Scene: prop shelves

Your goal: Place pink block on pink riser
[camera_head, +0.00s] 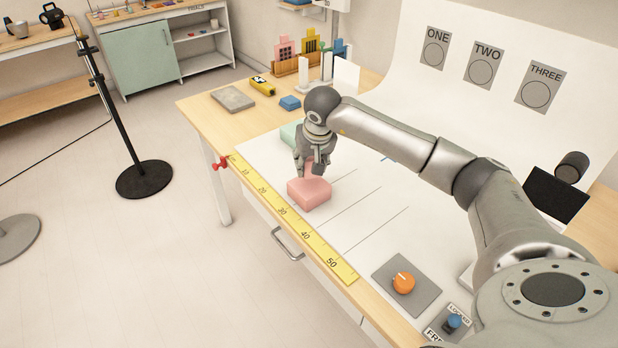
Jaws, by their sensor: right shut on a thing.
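The pink riser (309,195) is a low pink box on the white sheet of the table, beside the yellow ruler. My right gripper (311,167) points down just above it. It is shut on the pink block (314,172), of which only a small part shows between the fingers. The block is directly over the riser; I cannot tell whether the two touch. My left gripper is not in view.
The yellow ruler (293,222) runs along the table's front edge. A mint-green block (290,132) stands behind my right gripper, partly hidden. An orange knob (403,282) on a grey plate is nearer me. The lined sheet between is clear.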

